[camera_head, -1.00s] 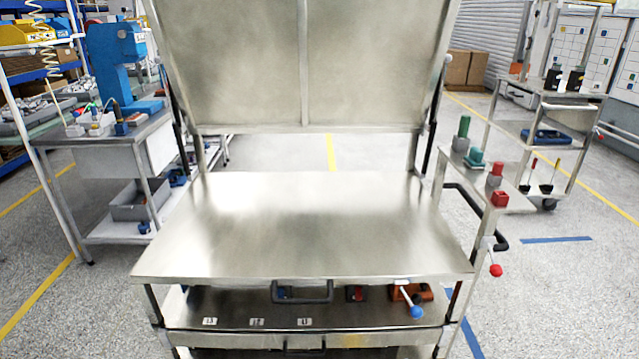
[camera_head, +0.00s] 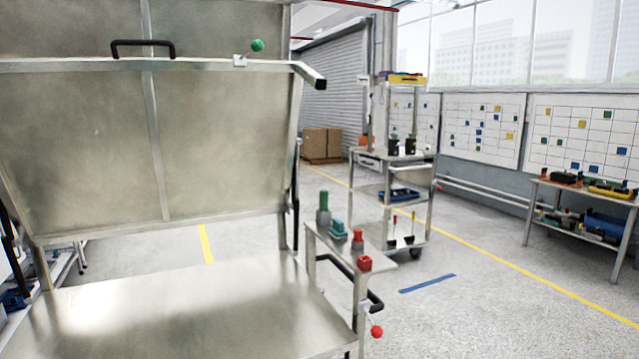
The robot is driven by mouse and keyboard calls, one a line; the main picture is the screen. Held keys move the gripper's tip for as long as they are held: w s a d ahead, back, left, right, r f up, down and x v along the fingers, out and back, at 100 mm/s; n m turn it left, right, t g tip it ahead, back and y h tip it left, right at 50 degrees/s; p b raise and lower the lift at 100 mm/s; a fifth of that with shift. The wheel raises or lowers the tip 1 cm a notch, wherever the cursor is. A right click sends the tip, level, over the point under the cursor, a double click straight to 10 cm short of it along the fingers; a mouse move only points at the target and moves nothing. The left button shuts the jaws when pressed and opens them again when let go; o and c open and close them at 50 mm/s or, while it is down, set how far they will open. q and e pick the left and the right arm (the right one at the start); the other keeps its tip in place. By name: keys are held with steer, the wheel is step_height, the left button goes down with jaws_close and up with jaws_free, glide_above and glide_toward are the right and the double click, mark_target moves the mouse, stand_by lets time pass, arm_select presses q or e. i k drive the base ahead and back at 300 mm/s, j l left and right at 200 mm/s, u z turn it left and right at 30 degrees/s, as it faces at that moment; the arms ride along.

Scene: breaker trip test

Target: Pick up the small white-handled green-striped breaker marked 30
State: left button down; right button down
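I cannot make out a white-handled, green-striped breaker marked 30 in this view. Several small items stand on a narrow side shelf (camera_head: 330,243) at the right of the steel workbench (camera_head: 185,305): a tall green and grey piece (camera_head: 323,209), a teal piece (camera_head: 337,229), a red and grey piece (camera_head: 357,240) and a red block (camera_head: 364,263). They are too small to read any markings. The workbench top that shows is bare. Neither of my grippers is in view.
A raised steel panel (camera_head: 222,140) with a black handle (camera_head: 143,43) and a green-knobbed lever (camera_head: 257,45) stands behind the bench. A wheeled cart (camera_head: 375,157) stands behind right. A table (camera_head: 585,188) with tools is far right.

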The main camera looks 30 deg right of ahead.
mark_target(393, 150)
steer(key=l, duration=0.6)
steer(key=l+z, duration=0.15)
steer(key=l, duration=0.45)
steer(key=i+l, duration=0.15)
steer(key=l, duration=0.45)
steer(key=l+z, duration=0.1)
steer(key=l, duration=0.55)
steer(key=i+l, duration=0.1)
steer(key=l, duration=0.2)
steer(key=i+l+z, duration=0.1)
steer(key=l, duration=0.2)
steer(key=i+l+z, duration=0.35)
steer(key=i+l, duration=0.6)
steer(key=i+z, duration=0.15)
steer(key=i, duration=0.45)
steer(key=i+j+z, duration=0.2)
steer(key=i, duration=0.45)
steer(key=i+j, duration=0.55)
steer(key=i, duration=0.25)
steer(key=i+z, duration=0.05)
